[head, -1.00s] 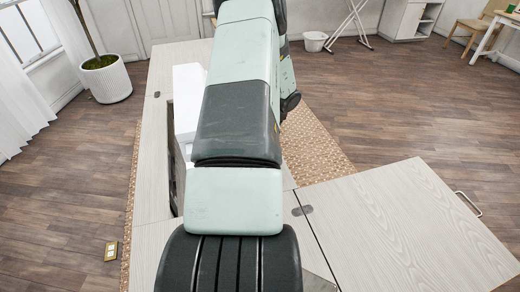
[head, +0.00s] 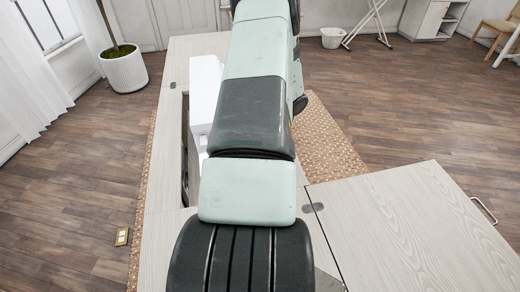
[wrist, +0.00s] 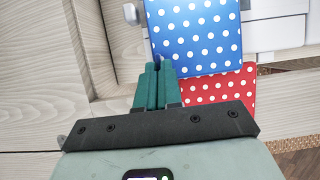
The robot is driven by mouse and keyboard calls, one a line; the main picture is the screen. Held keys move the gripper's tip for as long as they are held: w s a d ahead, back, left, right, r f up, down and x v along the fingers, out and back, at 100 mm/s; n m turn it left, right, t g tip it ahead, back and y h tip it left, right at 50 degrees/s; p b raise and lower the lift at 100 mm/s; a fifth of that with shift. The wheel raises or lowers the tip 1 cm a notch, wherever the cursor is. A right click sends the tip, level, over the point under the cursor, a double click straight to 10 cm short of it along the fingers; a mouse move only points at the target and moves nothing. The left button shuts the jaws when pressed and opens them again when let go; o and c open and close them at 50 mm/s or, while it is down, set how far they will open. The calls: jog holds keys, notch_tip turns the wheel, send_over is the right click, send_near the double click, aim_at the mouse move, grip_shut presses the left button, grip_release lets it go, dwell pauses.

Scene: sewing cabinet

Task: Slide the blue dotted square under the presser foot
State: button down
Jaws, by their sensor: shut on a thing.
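In the wrist view the blue square with white dots (wrist: 200,38) lies in front of my gripper, its upper part cut off by the frame's top edge. My gripper (wrist: 159,68) has its green fingers together at the square's lower left corner, shut on it. A red dotted piece (wrist: 232,92) lies partly under the blue one, to its lower right. The white sewing machine (wrist: 270,34) shows behind and right of the squares. In the head view only part of the white machine (head: 204,90) shows; my arm hides the squares and my gripper. The presser foot cannot be made out.
The pale wood cabinet top (head: 160,225) runs along the left, with an opening around the machine. A hinged leaf (head: 410,230) with a handle extends to the right. A patterned rug (head: 325,140) lies under the cabinet. A potted plant (head: 123,68) stands on the floor at the left.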

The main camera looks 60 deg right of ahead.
jog(key=shift+w+a+f, duration=0.1)
jog(key=shift+f, duration=0.5)
dwell(0.3)
jog(key=shift+w+a, duration=0.15)
jog(key=shift+w, duration=0.05)
dwell(0.6)
jog(key=shift+w+a, duration=0.6)
jog(key=shift+a, duration=0.05)
dwell(0.3)
jog(key=shift+w+a, duration=0.6)
jog(key=shift+a, duration=0.05)
jog(key=shift+w+a, duration=0.25)
jog(key=shift+w, duration=0.05)
jog(key=c, duration=1.2)
grip_release()
